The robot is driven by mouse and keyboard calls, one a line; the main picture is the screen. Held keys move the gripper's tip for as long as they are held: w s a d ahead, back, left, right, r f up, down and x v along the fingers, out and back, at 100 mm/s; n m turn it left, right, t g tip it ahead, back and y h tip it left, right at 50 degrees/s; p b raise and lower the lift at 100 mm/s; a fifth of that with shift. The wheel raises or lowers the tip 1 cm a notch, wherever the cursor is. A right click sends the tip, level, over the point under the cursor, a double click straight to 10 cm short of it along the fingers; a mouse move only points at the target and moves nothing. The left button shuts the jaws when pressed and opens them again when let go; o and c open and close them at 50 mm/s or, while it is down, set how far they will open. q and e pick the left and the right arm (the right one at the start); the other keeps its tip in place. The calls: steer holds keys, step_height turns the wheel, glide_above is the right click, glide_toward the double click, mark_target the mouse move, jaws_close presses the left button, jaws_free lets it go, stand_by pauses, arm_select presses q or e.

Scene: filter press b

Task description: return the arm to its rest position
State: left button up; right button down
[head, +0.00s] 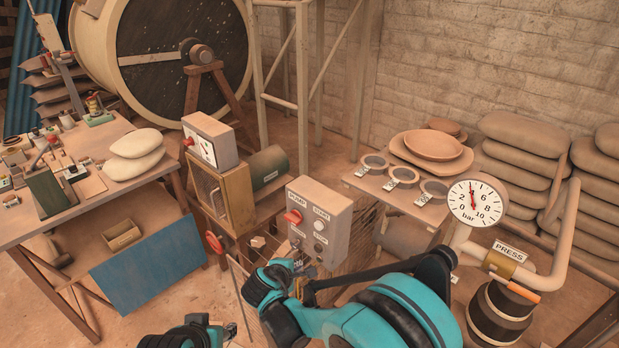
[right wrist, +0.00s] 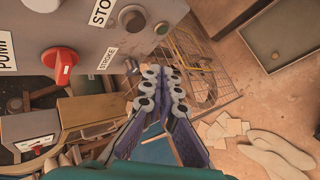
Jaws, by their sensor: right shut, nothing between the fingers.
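My right arm (head: 375,312) is teal and black and reaches in from the lower right of the head view. Its gripper (head: 304,264) is just below the grey pump control box (head: 325,228). In the right wrist view, the fingers (right wrist: 162,90) are shut together with nothing between them, close to the underside of the box (right wrist: 100,32). The box has a red knob (head: 293,217) and START and STOP buttons. My left arm (head: 190,336) shows only at the bottom edge; its fingers are too unclear to read.
A pressure gauge (head: 475,202) and the PRESS pipe (head: 512,267) stand to the right. A table (head: 420,205) with bowls and ring-shaped pieces is behind. A workbench (head: 110,200) with sacks and tools is at left. A wire cage (right wrist: 205,75) is beyond the fingers.

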steer(key=s+d+r+m+g+y, duration=0.1)
steer(key=s+d+r+m, duration=0.4)
steer(key=s+d, duration=0.25)
steer(key=s+d+r+m+g+y, duration=0.1)
steer(key=s+d+r+m, duration=0.5)
steer(key=d, duration=0.3)
steer(key=s+d+f+m+y, duration=0.1)
steer(key=s+d+m, duration=0.1)
steer(key=s+m, duration=0.3)
steer(key=s, duration=0.4)
steer(key=shift+s+d+f+y, duration=0.2)
steer(key=shift+s+d+y, duration=0.05)
steer(key=shift+d+y, duration=0.05)
stand_by(0.5)
